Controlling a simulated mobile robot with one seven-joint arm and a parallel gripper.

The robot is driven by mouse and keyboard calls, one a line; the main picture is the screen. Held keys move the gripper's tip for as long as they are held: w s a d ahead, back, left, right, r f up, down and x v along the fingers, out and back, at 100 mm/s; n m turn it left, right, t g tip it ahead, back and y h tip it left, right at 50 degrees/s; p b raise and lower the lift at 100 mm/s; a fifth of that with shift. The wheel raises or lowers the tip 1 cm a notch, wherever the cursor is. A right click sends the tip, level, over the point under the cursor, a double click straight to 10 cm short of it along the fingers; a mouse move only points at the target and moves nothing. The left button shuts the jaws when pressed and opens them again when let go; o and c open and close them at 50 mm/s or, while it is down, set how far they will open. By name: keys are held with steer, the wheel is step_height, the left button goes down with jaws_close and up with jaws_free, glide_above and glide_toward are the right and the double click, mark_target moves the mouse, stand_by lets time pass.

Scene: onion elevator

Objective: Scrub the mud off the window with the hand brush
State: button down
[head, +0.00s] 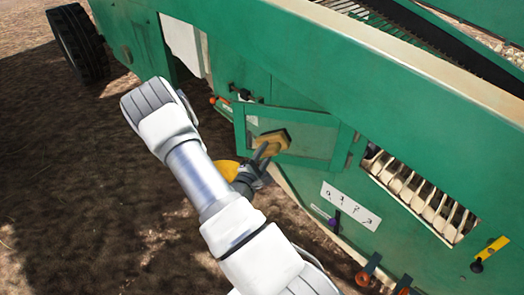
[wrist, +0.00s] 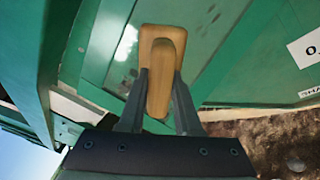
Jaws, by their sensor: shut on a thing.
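My gripper (head: 262,158) is shut on the wooden hand brush (head: 271,141). In the wrist view, the brush's handle (wrist: 160,85) sits between the two fingers of my gripper (wrist: 158,95), with the wider head beyond the fingertips. The window (head: 308,138) is a pane in a green frame on the side of the green machine. The brush head is in front of the pane's left part; I cannot tell whether it touches. Dark mud spots show on the window (wrist: 205,52) beside the brush in the wrist view. The brush hides part of the pane.
The green machine (head: 400,120) fills the right side. Below the window are a white label (head: 350,205), a purple knob (head: 335,220) and orange-brown fittings (head: 368,270). A slatted opening (head: 420,195) is at the right. A black wheel (head: 77,45) stands upper left. Bare soil (head: 80,180) lies open at left.

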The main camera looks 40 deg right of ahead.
mark_target(276, 154)
steer(key=shift+s+d, duration=0.45)
steer(key=shift+s, duration=0.4)
steer(key=shift+s+d, duration=0.45)
steer(key=shift+s, duration=0.4)
steer(key=s+d+p, duration=0.1)
steer(key=s+d, duration=0.2)
steer(key=s, duration=0.4)
steer(key=shift+w, duration=0.1)
steer(key=shift+w+a+r+p, duration=0.15)
steer(key=shift+w+a, duration=0.35)
steer(key=shift+w, duration=0.7)
steer(key=shift+w+a+f+p, duration=0.15)
steer(key=shift+w+a, duration=0.4)
steer(key=shift+w, duration=0.7)
steer(key=shift+w+a+r+p, duration=0.15)
steer(key=shift+w+a, duration=0.35)
steer(key=shift+w, duration=0.7)
steer(key=shift+w+a, duration=0.4)
steer(key=shift+w, duration=0.4)
steer(key=shift+w+a, duration=0.4)
steer(key=shift+w, duration=0.4)
steer(key=shift+w+a+b, duration=0.15)
steer(key=shift+w+a, duration=0.2)
steer(key=shift+w, duration=0.55)
steer(key=shift+w+a+b, duration=0.15)
steer(key=shift+w+a, duration=0.2)
steer(key=shift+w, duration=0.5)
